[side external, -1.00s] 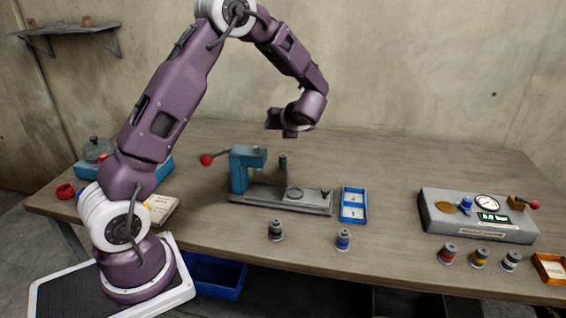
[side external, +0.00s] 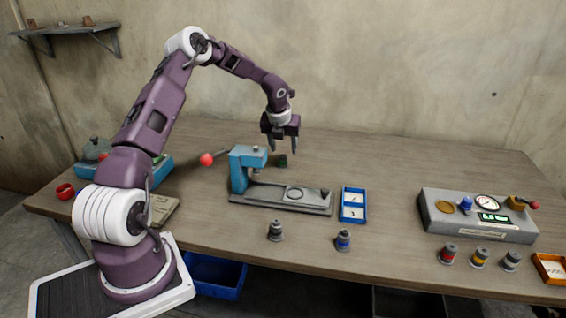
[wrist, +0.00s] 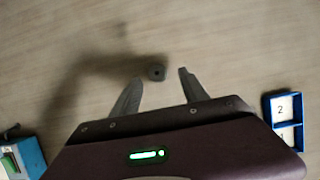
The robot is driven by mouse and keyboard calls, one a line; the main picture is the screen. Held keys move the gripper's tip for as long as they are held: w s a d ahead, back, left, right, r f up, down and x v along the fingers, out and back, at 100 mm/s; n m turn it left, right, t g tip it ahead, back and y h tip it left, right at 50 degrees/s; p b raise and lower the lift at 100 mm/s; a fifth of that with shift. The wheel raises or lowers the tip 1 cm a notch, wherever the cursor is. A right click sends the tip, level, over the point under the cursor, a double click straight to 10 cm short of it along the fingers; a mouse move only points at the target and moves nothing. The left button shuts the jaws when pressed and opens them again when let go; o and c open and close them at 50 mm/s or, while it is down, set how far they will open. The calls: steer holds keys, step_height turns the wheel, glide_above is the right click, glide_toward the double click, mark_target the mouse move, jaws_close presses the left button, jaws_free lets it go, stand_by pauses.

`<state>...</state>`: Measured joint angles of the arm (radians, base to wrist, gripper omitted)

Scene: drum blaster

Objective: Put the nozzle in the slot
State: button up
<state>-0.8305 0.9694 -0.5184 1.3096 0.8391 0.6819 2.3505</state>
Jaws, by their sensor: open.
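Which opening is the slot is unclear.
The press's red-knobbed lever (side external: 207,159) sticks out left. The table behind is clear.

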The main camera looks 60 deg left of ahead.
mark_target(283, 155)
steer(key=x, duration=0.5)
steer(key=shift+s+a+r, duration=0.1)
steer(key=shift+s+a, duration=0.05)
steer(key=shift+a, duration=0.05)
jaws_close()
steer(key=shift+r, duration=0.1)
step_height(283, 155, up, 10)
steer(key=w+d+m+t+h, duration=0.15)
steer(key=w+d, duration=0.25)
steer(key=d, duration=0.9)
steer(key=w+d+m+g, duration=0.1)
steer(key=w+d+m, duration=0.25)
steer(key=d, duration=0.85)
steer(key=shift+t, duration=0.25)
steer(key=f, duration=0.6)
steer(key=d+f, duration=0.1)
steer(key=f, duration=0.2)
steer(key=shift+w+f, duration=0.25)
